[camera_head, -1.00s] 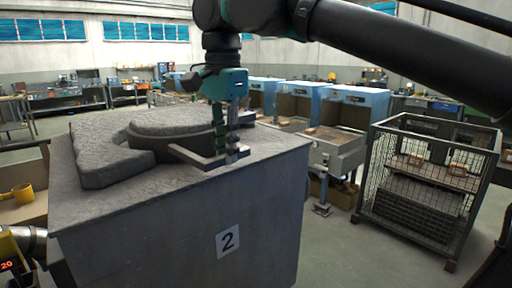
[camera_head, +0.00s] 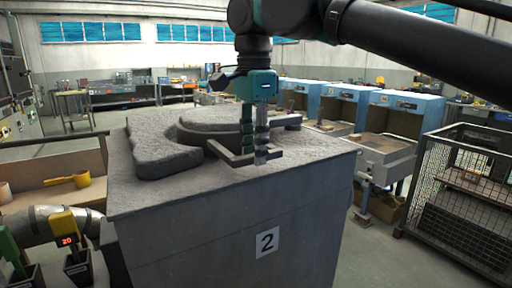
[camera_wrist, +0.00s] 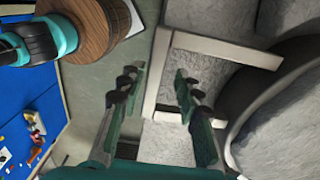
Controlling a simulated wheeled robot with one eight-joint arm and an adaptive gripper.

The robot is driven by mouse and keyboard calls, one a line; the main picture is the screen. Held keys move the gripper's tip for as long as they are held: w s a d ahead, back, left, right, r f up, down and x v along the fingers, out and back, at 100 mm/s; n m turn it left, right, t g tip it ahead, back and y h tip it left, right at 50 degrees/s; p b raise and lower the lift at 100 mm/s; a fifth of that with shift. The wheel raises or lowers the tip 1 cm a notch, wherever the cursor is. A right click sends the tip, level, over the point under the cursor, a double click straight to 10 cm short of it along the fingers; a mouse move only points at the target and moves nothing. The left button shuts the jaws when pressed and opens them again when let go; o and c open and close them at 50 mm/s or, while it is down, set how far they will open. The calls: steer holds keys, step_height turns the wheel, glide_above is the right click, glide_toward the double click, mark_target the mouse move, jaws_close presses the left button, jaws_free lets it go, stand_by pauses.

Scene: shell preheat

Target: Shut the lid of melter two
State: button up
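Melter two (camera_head: 215,240) is a large grey box with a "2" plate (camera_head: 267,242) on its front. Its round, dark-rimmed lid (camera_head: 215,118) lies flat on top, within a thick curved grey slab (camera_head: 160,155). How far it covers the opening cannot be told. A pale angular handle (camera_head: 236,158) sticks out from the lid toward the front. My gripper (camera_head: 255,155) points down at this handle. In the wrist view my gripper (camera_wrist: 158,85) has its fingers apart, one on each side of a handle bar (camera_wrist: 152,95). I see no clear contact.
Blue-topped furnaces (camera_head: 405,105) stand behind right, and a wire mesh cage (camera_head: 465,200) stands at the right. A bench with a yellow ladle (camera_head: 82,179) and a pipe (camera_head: 50,222) lie left. A wooden barrel (camera_wrist: 95,25) shows in the wrist view.

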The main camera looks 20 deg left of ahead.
step_height(320, 180, up, 12)
stand_by(0.8)
steer(key=shift+d, duration=0.1)
stand_by(0.3)
